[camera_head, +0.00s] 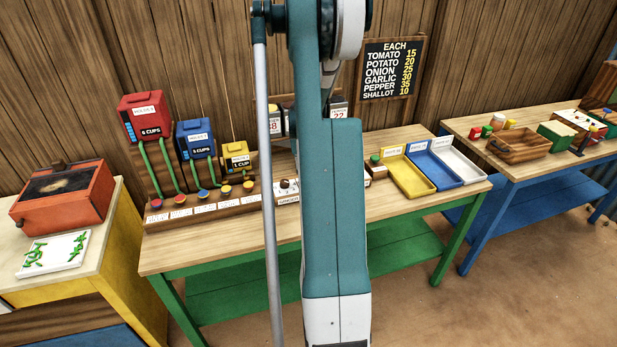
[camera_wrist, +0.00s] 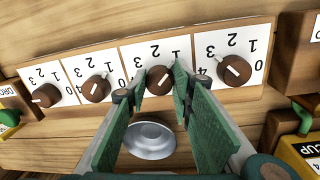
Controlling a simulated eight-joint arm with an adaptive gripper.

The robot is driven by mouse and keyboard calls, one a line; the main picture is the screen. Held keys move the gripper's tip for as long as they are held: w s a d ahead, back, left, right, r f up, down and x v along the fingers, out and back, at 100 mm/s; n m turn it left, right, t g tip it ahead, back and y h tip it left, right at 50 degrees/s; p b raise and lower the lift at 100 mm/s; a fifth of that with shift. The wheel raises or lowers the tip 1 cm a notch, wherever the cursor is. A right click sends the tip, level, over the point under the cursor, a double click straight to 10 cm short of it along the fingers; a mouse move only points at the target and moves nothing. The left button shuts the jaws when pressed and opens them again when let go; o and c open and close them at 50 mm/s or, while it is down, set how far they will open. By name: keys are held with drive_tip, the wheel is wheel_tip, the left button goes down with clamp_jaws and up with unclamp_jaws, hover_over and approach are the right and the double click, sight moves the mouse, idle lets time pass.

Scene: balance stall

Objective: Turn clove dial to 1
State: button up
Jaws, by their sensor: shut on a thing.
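I cannot read a clove label on any dial, nor tell exactly which number the held dial's pointer faces.
Neighbouring dials (camera_wrist: 96,89) and (camera_wrist: 234,70) stand close on both sides of the fingers. A silver dish (camera_wrist: 149,139) lies beyond, between them. A yellow box (camera_wrist: 303,150) is at the lower right. In the head view, dispensers (camera_head: 146,118) and coloured trays (camera_head: 432,188) flank my arm.

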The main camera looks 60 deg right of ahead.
drive_tip(key=o, duration=0.9)
drive_tip(key=shift+w+a+r, duration=0.1)
drive_tip(key=shift+w+r, duration=0.05)
drive_tip(key=shift+r, duration=1.85)
drive_tip(key=shift+w+a+r, duration=0.1)
drive_tip(key=shift+r, duration=1.9)
drive_tip(key=shift+w+a+r, duration=0.1)
drive_tip(key=shift+w+r, duration=0.05)
drive_tip(key=shift+r, duration=1.85)
